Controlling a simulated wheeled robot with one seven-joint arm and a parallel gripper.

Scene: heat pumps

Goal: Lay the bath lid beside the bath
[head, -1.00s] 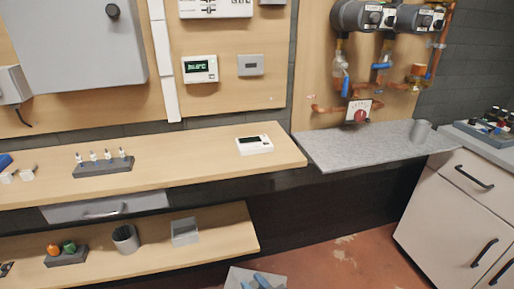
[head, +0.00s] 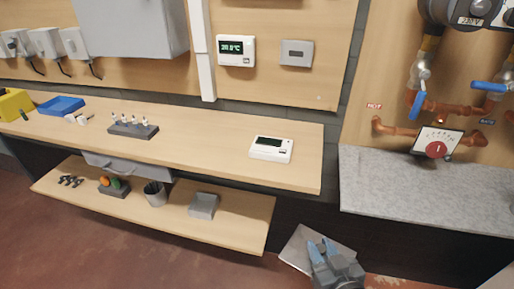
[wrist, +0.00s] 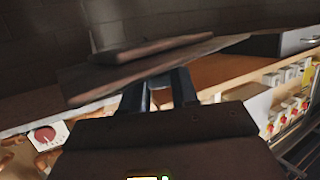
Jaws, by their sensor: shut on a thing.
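A flat grey plate, which looks like the bath lid (head: 297,249), is at the bottom of the head view, low in front of the bench. My gripper (head: 322,247) is shut on it. In the wrist view the lid (wrist: 100,80) is a dark tilted slab with a thinner raised piece on top, and my gripper's fingers (wrist: 160,92) meet its underside edge. I cannot tell for sure which thing is the bath; an open-looking grey box (head: 203,205) stands on the lower shelf.
The wooden bench (head: 210,150) holds a white display unit (head: 271,148) and a rack of small bottles (head: 133,127). Bare wood lies between them.

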